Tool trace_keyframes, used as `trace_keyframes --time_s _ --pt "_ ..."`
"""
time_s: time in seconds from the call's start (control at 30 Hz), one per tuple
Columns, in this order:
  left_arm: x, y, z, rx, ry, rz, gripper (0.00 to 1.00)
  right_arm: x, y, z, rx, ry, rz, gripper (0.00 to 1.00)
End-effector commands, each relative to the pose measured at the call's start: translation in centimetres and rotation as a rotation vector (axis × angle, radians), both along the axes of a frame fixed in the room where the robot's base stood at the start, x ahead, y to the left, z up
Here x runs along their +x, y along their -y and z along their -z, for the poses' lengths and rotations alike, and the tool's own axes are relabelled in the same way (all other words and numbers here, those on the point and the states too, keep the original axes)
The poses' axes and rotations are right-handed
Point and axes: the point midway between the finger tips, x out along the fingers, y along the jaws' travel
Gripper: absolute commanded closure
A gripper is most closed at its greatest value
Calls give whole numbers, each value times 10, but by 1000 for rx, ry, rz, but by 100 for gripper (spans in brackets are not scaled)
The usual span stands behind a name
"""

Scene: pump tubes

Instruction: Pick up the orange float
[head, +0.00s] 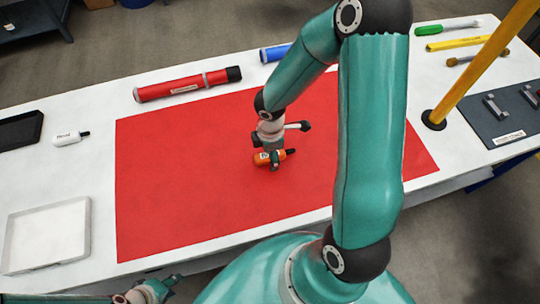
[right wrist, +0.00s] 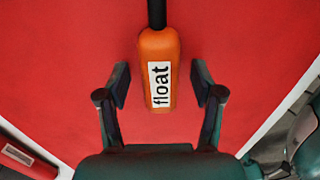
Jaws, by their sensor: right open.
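The orange float (head: 262,158) lies on the red mat (head: 170,205), near its middle, with a black stem on one end. In the right wrist view the float (right wrist: 160,45) has a white "float" label facing the camera and its black stem pointing up the picture. My right gripper (right wrist: 161,85) is open over it, one finger on each side, with a visible gap on both sides. In the head view the right gripper (head: 273,158) partly covers the float. My left gripper (head: 152,290) is low at the bottom left, partly cut off, its jaws unclear.
A red tube (head: 188,85) and a blue tube (head: 272,53) lie behind the mat. A white bottle (head: 68,138), a black tray (head: 20,131) and a white tray (head: 47,240) are at left. A yellow pole (head: 480,62) stands right, beside a grey board (head: 490,130).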

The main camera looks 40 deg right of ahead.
Motion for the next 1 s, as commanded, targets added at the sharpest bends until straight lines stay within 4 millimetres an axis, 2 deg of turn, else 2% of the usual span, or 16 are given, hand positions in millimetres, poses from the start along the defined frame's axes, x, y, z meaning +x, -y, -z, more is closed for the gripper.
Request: trace_keyframes --time_s 0.1,0.5,0.8,1.0 --pt "0 0 0 0 0 0 60 0 0 0 0 0 0 33" --pt "0 0 0 0 0 0 60 0 0 -1 -1 0 0 98" --pt "0 0 -1 0 0 0 60 1 0 -2 -1 0 -1 99" --pt "0 0 -5 0 0 0 60 2 0 -15 -3 3 -1 99"
